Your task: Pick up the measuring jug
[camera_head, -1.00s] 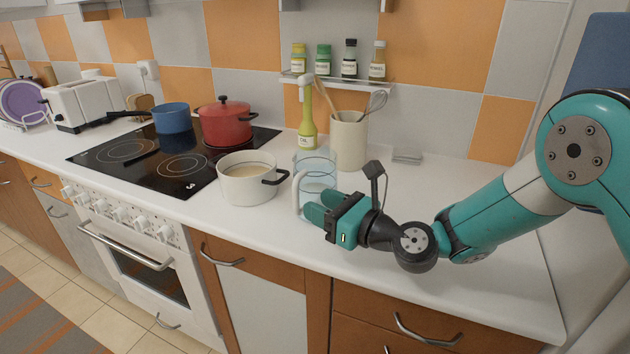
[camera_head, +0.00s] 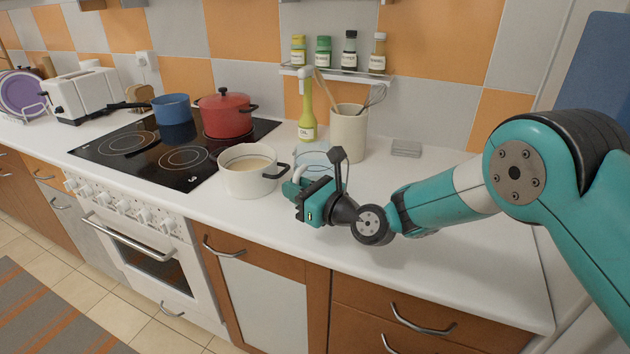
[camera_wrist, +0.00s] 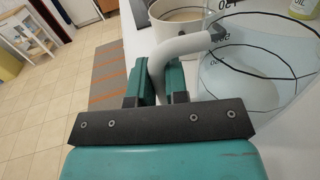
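The measuring jug (camera_head: 314,157) is clear with a white handle (camera_head: 297,174) and stands on the worktop to the right of the cream pot. My gripper (camera_head: 297,189) is at its handle side and partly covers the jug in the head view. In the wrist view the jug (camera_wrist: 262,75) is at the right, with dark lines on its wall. Its curved handle (camera_wrist: 178,47) comes down between the two fingers of my gripper (camera_wrist: 160,82). The fingers lie close on either side of the handle; whether both press on it cannot be told.
The cream pot (camera_head: 238,182) stands close to the left of the jug, its dark handle near my gripper. An oil bottle (camera_head: 307,122) and a utensil crock (camera_head: 346,138) stand behind. The hob (camera_head: 125,150) is farther left. The worktop (camera_head: 470,270) to the right is clear.

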